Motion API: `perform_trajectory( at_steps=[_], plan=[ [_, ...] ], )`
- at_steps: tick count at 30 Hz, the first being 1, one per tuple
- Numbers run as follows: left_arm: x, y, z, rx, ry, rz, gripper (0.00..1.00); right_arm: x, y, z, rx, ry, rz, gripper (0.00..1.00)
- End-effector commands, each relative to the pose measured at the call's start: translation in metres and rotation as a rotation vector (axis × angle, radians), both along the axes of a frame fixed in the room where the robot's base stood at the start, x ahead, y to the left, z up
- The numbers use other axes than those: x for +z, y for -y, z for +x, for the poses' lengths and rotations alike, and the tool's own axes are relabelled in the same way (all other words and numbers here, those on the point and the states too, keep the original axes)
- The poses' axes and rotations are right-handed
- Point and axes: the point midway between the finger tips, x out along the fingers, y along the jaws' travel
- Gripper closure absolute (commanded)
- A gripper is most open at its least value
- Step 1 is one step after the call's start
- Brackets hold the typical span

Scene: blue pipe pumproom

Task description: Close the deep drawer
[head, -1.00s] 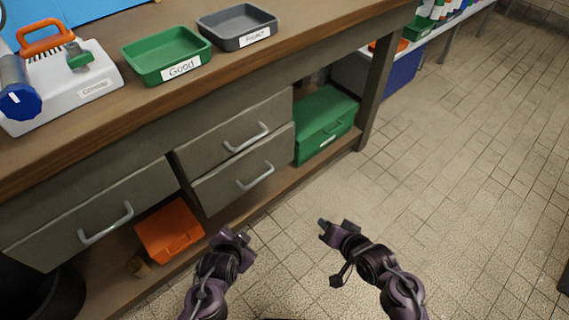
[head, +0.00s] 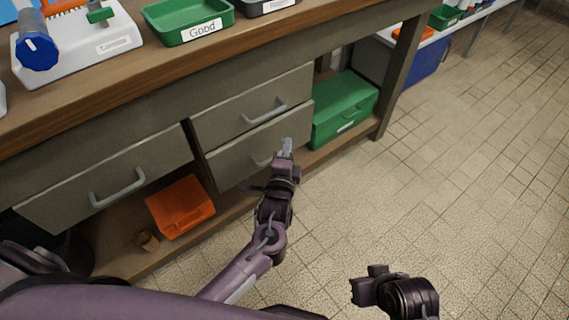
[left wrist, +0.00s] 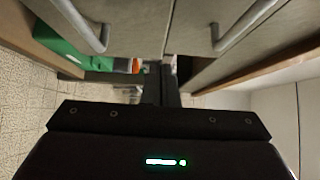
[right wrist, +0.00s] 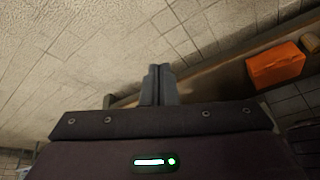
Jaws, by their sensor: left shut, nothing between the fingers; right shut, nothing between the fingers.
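The bench has a wide grey drawer (head: 75,190) at left and two stacked drawers at right, an upper one (head: 230,112) and a lower one (head: 235,160), each with a bar handle. No label tells which is the deep drawer, and I cannot tell how far any stands out. My left gripper (head: 287,148) is shut and empty in front of the lower stacked drawer, hiding part of its handle; contact is unclear. Two handles show in the left wrist view, at left (left wrist: 95,35) and right (left wrist: 240,28). My right gripper (head: 362,288) is shut and empty over the floor.
An orange bin (head: 180,207) and a green box (head: 343,108) sit on the bench's low shelf. A green tray (head: 185,22) and a white device (head: 85,48) stand on the bench top. A bench leg (head: 401,75) stands right of the green box. The tiled floor at right is clear.

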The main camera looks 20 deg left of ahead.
Motion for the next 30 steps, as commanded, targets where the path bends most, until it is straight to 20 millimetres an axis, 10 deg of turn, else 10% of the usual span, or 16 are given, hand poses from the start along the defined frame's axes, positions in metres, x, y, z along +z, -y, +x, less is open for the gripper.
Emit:
perform_trajectory(
  at_steps=[9,30],
  plan=[
    [-0.001,-0.026,0.042,0.000,0.000,-0.001,1.00,-0.003,-0.014,0.005,0.022,0.069,0.043,1.00],
    [0.003,-0.050,0.060,0.000,-0.001,0.003,1.00,0.002,-0.008,0.003,0.012,0.042,0.024,1.00]
  ],
)
